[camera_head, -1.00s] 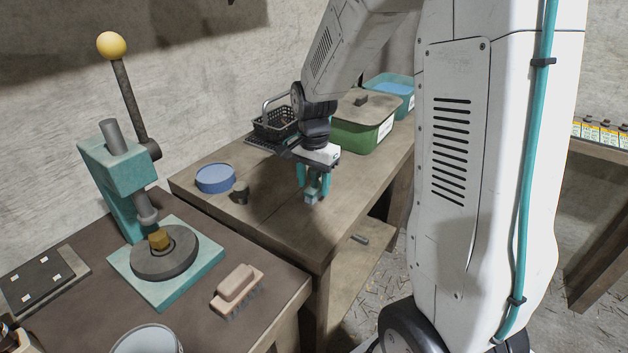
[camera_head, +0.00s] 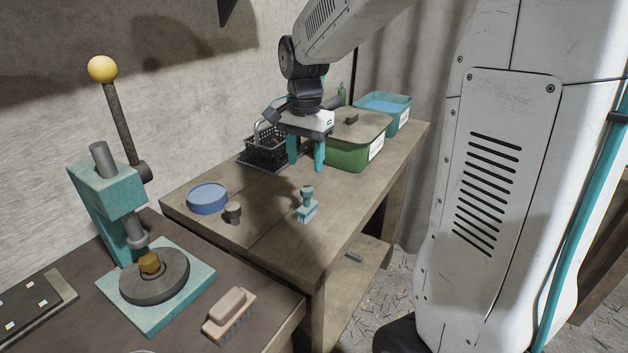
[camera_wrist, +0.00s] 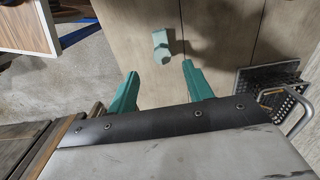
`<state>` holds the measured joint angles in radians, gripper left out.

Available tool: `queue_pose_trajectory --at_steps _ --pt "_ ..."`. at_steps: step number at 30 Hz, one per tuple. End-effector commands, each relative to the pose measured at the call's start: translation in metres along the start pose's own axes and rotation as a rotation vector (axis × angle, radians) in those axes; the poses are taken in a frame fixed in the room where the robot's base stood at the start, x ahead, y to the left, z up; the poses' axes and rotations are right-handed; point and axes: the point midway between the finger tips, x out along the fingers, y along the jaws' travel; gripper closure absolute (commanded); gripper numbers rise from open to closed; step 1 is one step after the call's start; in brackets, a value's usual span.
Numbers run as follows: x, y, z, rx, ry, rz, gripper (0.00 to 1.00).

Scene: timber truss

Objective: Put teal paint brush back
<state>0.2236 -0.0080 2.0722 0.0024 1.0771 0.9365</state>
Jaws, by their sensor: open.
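A small teal brush-like piece (camera_head: 307,204), with a knob-like handle on top and a paler block at its base, stands upright on the wooden table (camera_head: 275,232). In the wrist view the teal piece (camera_wrist: 161,46) shows beyond the fingertips, apart from them. My gripper (camera_head: 306,168) is open and empty, with its teal fingers pointing down above the table, higher and farther back than the piece. It also shows in the wrist view (camera_wrist: 159,70), with a wide gap between the fingers.
A black wire basket (camera_head: 265,147) and a green lidded bin (camera_head: 350,152) stand close behind my gripper. A blue-water teal tub (camera_head: 384,107) is farther back. A blue round tin (camera_head: 208,197) and a dark knob (camera_head: 233,212) are at left. A lever press (camera_head: 118,205) and pink-handled brush (camera_head: 230,312) are in front.

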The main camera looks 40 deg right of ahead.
Motion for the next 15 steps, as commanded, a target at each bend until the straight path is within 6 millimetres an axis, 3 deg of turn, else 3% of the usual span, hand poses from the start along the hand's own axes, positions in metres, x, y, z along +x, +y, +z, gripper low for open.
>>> queue_pose_trajectory --at_steps 5,9,15 --pt "-0.024 0.029 0.042 -0.202 0.019 -0.021 0.49" --pt "-0.039 0.073 0.093 -0.481 0.042 -0.039 0.49" --pt "-0.037 0.136 0.151 -0.862 0.077 -0.057 0.49"
